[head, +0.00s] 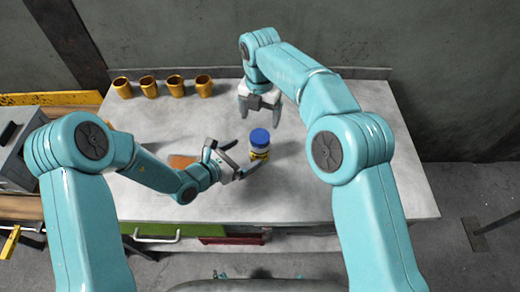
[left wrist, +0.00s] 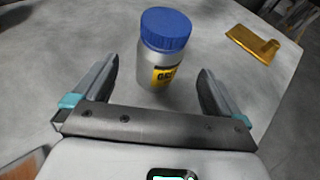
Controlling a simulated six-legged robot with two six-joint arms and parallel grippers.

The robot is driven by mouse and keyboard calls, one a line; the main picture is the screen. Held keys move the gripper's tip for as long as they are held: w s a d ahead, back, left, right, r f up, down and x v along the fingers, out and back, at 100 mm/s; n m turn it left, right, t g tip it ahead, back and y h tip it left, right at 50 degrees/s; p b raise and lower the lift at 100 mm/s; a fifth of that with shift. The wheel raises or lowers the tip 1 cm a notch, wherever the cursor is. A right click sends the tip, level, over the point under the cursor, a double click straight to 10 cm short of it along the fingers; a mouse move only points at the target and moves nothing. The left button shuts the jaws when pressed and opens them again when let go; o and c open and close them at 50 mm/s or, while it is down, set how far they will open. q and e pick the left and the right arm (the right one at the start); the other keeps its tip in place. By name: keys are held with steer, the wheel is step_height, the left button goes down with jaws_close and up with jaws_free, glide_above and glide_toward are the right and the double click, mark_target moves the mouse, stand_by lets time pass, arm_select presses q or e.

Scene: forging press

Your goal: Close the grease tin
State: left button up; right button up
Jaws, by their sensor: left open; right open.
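The grease tin (head: 259,153) stands upright on the grey table, with a blue lid (head: 259,137) on top. I cannot tell how tightly the lid sits. In the left wrist view the tin (left wrist: 157,72) has a silver body and a yellow label, and its lid (left wrist: 166,29) looks level. My left gripper (head: 243,158) is open at the near left of the tin. In its wrist view the tin stands just ahead, in line with the gap between the fingers (left wrist: 155,92). My right gripper (head: 260,116) is open and empty, pointing down above and behind the tin.
Several brass-coloured cups (head: 176,86) stand in a row at the table's back left. An orange-brown flat piece (head: 182,161) lies left of my left gripper. A gold piece (left wrist: 252,43) lies beyond the tin in the wrist view. The table's right side (head: 400,190) is clear.

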mark_target(254, 148)
arm_select(q)
steer(key=x, duration=0.7)
steer(key=shift+w+d, duration=0.25)
steer(key=shift+d, duration=0.1)
arm_select(e)
steer(key=shift+s+r, duration=0.1)
steer(key=shift+s, duration=0.05)
arm_select(q)
steer(key=c, duration=1.8)
steer(key=shift+w, duration=0.1)
jaws_close()
arm_select(e)
steer(key=m, duration=0.4)
steer(key=shift+a, duration=0.1)
steer(key=shift+f, duration=4.05)
